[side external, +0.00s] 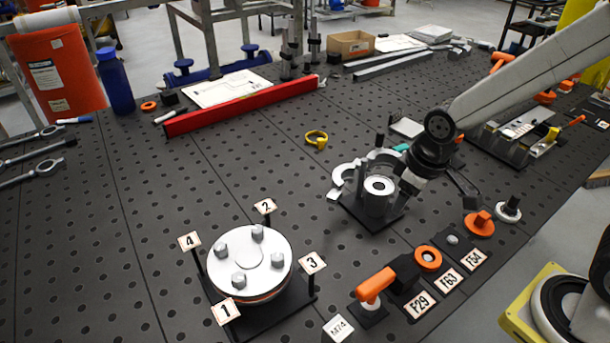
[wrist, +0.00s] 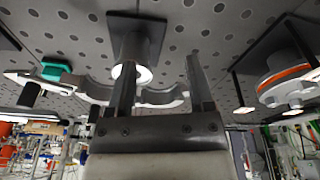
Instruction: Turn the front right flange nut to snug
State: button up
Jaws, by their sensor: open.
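A round silver flange (side external: 270,247) with several hex nuts sits on a black base at the front of the bench. Numbered tags 1, 2, 3 and 4 stand around it. Its right-hand nut (side external: 274,260) is near tag 3 (side external: 312,263); its tightness cannot be told. In the wrist view the flange (wrist: 283,80) with an orange ring shows at the right, its nuts partly seen. My gripper (wrist: 160,65) is open and holds nothing visible. In the side view it is behind and right of the flange, beside a silver cylinder (side external: 376,203) on a black plate.
Curved silver pieces (wrist: 75,85) lie by the cylinder. A yellow ring (side external: 316,139) and red bar (side external: 240,105) lie farther back. The bench left of the flange is clear.

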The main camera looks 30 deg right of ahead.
jog(key=w+a+r+n+g, duration=0.1)
jog(key=w+a+n, duration=0.1)
jog(key=a+n, duration=0.3)
jog(key=w+a+r+n, duration=0.2)
jog(key=w+a, duration=0.1)
jog(key=a, duration=0.3)
notch_tip(320, 180, up, 3)
jog(key=n+g, duration=0.1)
jog(key=n, duration=0.7)
send_over(277, 257)
jog(key=shift+f, duration=0.15)
jog(key=shift+f, duration=0.1)
jog(key=shift+f, duration=3.8)
grip_shut()
